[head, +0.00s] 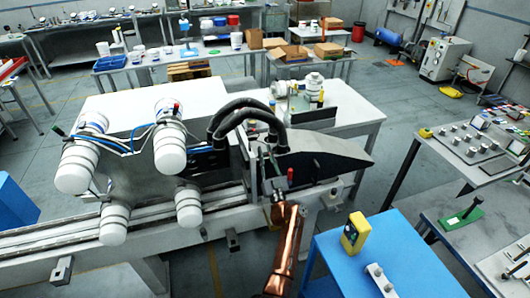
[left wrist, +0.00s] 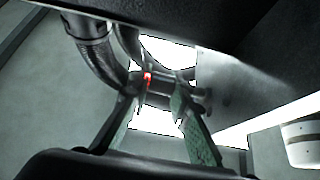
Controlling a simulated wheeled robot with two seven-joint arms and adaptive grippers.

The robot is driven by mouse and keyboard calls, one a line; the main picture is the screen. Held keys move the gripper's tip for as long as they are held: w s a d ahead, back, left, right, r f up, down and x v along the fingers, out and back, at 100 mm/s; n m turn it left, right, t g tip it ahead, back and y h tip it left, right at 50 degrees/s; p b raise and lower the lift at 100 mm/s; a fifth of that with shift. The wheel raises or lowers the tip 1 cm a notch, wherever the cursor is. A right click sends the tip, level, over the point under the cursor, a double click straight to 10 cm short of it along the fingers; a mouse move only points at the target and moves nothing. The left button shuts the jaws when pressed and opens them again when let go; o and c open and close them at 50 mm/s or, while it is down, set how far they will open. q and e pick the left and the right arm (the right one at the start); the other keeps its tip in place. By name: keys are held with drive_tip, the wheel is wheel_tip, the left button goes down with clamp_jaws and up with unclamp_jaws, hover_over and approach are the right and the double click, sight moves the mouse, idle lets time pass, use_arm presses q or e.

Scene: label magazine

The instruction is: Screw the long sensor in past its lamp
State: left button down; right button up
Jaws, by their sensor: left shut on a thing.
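My left gripper (head: 266,165) is at the conveyor machine, beside the dark plough-shaped part and below the thick black hoses. In the left wrist view its two greenish finger pads (left wrist: 160,92) are shut on a short silver cylinder, the sensor (left wrist: 160,86). A small red lamp (left wrist: 147,76) glows at the sensor's left side, close to the left finger. The sensor's ends are partly hidden by the fingers and the dark parts around it. I cannot tell how deep it sits in its mount. My right gripper is not in view.
Black hoses (head: 243,112) arch over the gripper, and a grey plough-shaped part (head: 325,155) stands close on its right. White rollers (head: 170,152) are on the left. A blue table (head: 402,250) with a yellow device (head: 354,232) stands at the lower right.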

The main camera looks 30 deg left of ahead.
use_arm(q)
drive_tip(key=c, duration=2.2)
unclamp_jaws()
drive_tip(key=shift+c, duration=0.2)
drive_tip(key=o, duration=0.5)
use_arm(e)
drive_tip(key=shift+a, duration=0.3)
use_arm(q)
drive_tip(key=shift+r, duration=0.2)
wheel_tip(320, 180, up, 10)
drive_tip(key=shift+f, duration=0.2)
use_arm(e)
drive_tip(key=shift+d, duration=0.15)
